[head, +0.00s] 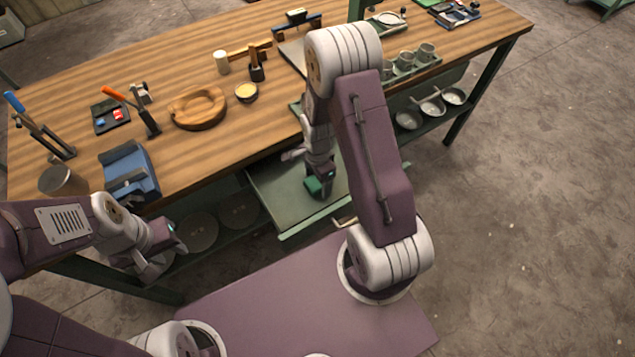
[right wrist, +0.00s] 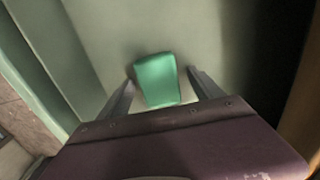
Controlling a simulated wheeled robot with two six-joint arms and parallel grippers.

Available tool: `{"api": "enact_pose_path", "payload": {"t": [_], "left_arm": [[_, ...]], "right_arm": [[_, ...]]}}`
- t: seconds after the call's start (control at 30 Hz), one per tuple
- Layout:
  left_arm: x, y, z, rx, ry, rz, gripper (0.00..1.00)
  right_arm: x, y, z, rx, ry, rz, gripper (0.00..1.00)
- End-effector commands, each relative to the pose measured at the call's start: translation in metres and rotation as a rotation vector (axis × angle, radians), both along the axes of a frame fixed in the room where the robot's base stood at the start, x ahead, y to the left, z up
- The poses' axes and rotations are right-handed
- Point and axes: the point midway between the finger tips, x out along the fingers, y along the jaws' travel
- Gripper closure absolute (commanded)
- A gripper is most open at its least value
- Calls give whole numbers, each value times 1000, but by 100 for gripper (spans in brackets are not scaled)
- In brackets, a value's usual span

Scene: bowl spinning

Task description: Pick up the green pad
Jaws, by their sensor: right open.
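The green pad (right wrist: 157,78) lies on the floor of an open drawer (head: 268,190). In the head view only part of the pad (head: 312,184) shows beside my right gripper (head: 320,187). In the right wrist view my right gripper (right wrist: 163,88) is open, with one finger on each side of the pad. Whether the fingers touch it I cannot tell. My left gripper (head: 168,237) is at the lower left, in front of the bench and away from the pad. Its jaw opening is not clear.
The drawer walls (right wrist: 62,50) stand close around my right gripper. The wooden bench top (head: 190,155) above carries a wooden bowl (head: 198,108), a blue block-like tool (head: 130,172), and cups (head: 405,60). Metal bowls (head: 432,106) stand on the shelf below.

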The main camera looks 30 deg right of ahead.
Motion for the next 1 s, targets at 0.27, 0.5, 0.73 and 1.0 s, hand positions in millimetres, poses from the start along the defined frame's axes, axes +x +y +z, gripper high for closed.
{"api": "enact_pose_path", "payload": {"t": [0.27, 0.5, 0.73, 1.0], "left_arm": [[0, 0, 0, 0, 0, 0, 64], [0, 0, 0, 0, 0, 0, 64], [0, 0, 3, 0, 0, 0, 64], [0, 0, 6, 0, 0, 0, 64]], "right_arm": [[0, 0, 0, 0, 1, 0, 89], [0, 0, 1, 0, 0, 0, 91], [1, 0, 23, -1, -2, 0, 91], [-15, -36, 65, -1, -3, -9, 91]]}}
